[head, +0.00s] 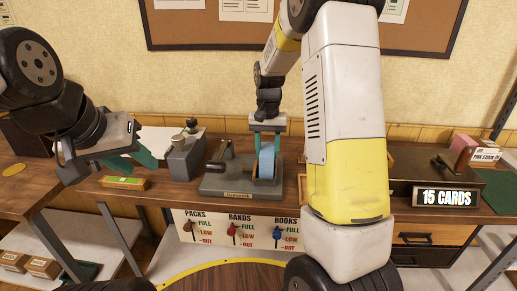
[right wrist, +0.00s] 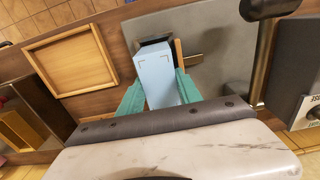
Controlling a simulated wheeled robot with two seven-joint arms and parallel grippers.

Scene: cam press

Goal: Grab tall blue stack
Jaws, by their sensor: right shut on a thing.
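The tall blue stack (head: 267,162) stands on edge on the grey press base (head: 222,188), in the middle of the bench. My right gripper (head: 268,143) comes down on it from above, with a teal finger on each side. In the right wrist view the pale blue stack (right wrist: 156,75) sits between the two teal fingers (right wrist: 158,97), and the gripper is shut on it. The stack's lower end is at a dark block on the press plate. My left gripper (head: 132,160) is open and empty, above the bench at the left.
A grey device (head: 186,155) stands left of the press, with a small orange box (head: 125,183) in front. A wooden tray (right wrist: 72,60) lies beside the press. A "15 CARDS" display (head: 446,197) is at the right. A switch panel (head: 240,230) hangs below the bench edge.

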